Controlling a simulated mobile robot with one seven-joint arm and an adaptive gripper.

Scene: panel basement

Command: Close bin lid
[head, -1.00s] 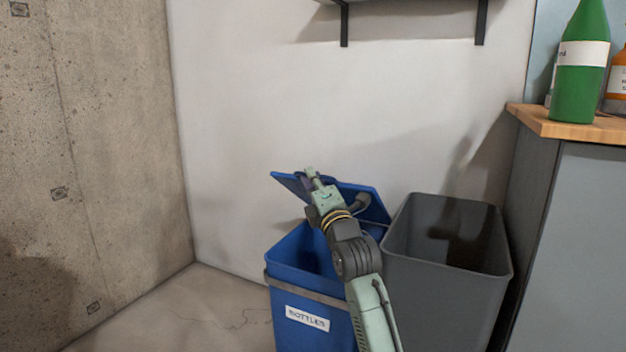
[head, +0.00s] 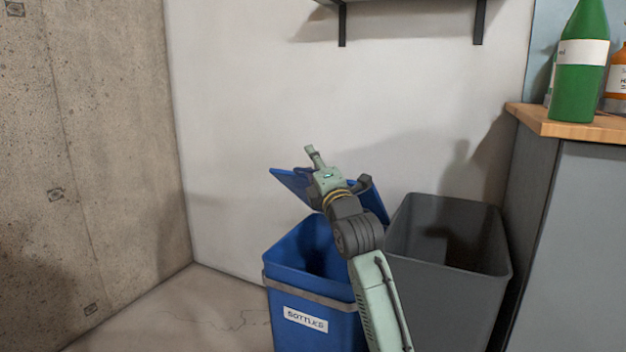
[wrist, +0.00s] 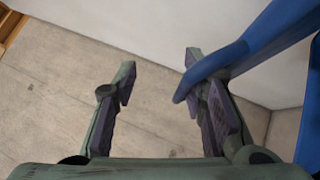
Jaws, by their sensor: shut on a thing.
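The blue bin (head: 290,258), with a white "BOTTLES" label, stands on the floor. Its mouth is open. Its blue lid (head: 290,183) stands tilted up behind the mouth, partly hidden by my arm. My gripper (head: 317,163) is at the lid, near its upper edge. In the wrist view, the fingers of my gripper (wrist: 160,75) stand apart, and the lid (wrist: 262,42) reaches in from the right with its blue edge against the right finger. My gripper is shut on the lid, though the exact hold is hard to see.
A grey open bin (head: 448,225) stands close on the right of the blue bin. A grey cabinet with a wooden top (head: 540,120) holds a green bottle (head: 580,75). A wall shelf (head: 400,8) is above. Floor at left is clear.

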